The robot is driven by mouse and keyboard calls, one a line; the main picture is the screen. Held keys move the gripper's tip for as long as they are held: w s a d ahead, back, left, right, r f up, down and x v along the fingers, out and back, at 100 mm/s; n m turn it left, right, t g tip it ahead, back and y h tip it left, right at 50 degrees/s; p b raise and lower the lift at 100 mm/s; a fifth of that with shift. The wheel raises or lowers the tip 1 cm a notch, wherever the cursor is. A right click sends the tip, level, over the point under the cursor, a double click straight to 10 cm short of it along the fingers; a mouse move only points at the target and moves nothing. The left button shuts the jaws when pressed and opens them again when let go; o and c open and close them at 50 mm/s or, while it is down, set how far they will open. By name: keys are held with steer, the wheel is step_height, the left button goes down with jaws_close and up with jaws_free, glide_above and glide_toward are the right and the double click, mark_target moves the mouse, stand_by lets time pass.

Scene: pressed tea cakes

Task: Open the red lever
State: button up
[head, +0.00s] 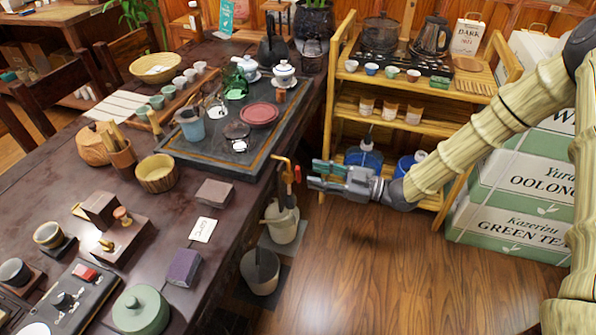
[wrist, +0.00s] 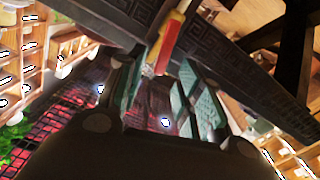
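The red lever (head: 297,173) is a small upright handle beside a brass-coloured tap pipe (head: 283,160) at the right edge of the dark table. In the wrist view the red lever (wrist: 169,42) shows with a yellow edge, ahead of the gap between my fingertips. My gripper (head: 315,175) is just to the right of the lever in the head view, pointing left at it. Its teal fingers are apart, with nothing held between them. In the wrist view my gripper (wrist: 163,72) also shows open. Whether a finger touches the lever I cannot tell.
A pale pitcher (head: 284,222) and a grey bucket (head: 261,270) stand below the tap. A wooden shelf (head: 338,110) with tea ware is behind my gripper. The dark table (head: 150,215) holds many tea things. The wooden floor (head: 400,270) on the right is clear.

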mark_target(298, 175)
steer(key=shift+x, duration=2.5)
